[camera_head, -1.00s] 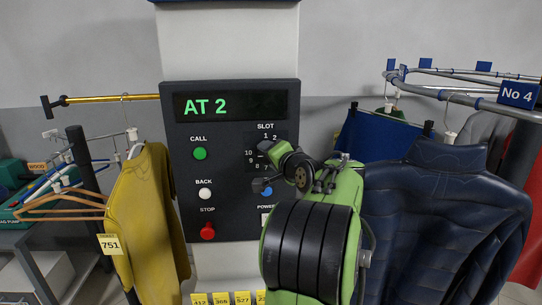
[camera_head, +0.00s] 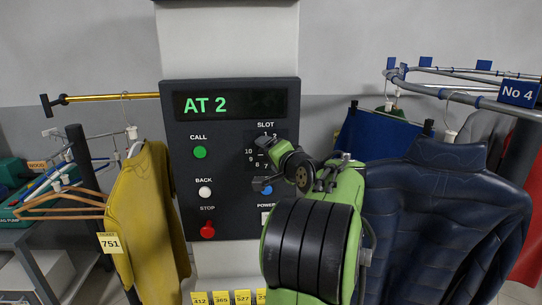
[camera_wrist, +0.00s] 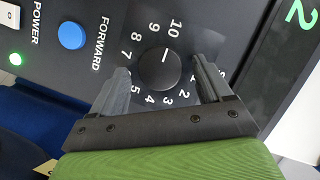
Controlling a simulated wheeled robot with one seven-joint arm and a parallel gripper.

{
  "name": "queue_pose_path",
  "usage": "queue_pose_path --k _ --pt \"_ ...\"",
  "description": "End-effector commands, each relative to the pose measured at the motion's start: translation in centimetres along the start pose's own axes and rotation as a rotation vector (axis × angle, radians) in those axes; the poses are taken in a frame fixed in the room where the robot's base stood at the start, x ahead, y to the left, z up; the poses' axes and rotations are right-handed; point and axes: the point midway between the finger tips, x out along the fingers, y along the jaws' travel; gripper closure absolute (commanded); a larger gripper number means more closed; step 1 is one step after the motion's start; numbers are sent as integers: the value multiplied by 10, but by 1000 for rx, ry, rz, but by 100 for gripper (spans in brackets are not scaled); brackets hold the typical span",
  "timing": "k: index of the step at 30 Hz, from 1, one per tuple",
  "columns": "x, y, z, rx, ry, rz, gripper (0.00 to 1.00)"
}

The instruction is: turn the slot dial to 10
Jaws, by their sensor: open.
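The slot dial (camera_wrist: 157,71) is a round black knob in the wrist view, ringed by white numbers. Its white mark points up and slightly right in the picture, between 9 and 10 and nearer 10. My gripper (camera_wrist: 160,76) is open, with one finger on each side of the dial. Gaps show between the fingers and the knob. The right finger covers part of the number ring near 1. In the head view my gripper (camera_head: 272,166) covers most of the dial. The dark control panel (camera_head: 233,222) has a display (camera_head: 232,105) reading AT 2 in green.
The panel has a green CALL button (camera_head: 200,152), a white BACK button (camera_head: 205,192), a red STOP button (camera_head: 208,230) and a blue FORWARD button (camera_wrist: 71,35). A yellow garment (camera_head: 147,225) hangs left, and a dark blue jacket (camera_head: 440,220) hangs close right of my arm.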

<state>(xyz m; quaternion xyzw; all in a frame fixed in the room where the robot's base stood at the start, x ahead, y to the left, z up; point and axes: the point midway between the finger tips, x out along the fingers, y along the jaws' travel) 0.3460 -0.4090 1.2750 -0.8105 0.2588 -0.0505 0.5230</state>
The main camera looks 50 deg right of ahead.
Motion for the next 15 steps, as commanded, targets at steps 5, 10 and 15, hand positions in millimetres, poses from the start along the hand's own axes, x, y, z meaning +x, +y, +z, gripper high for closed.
queue_pose_path --k 5,10,15 --pt "-33 0 -1 1 5 -1 22" --pt "-82 0 -1 2 6 -1 22" --pt "-127 1 -1 2 5 1 22"
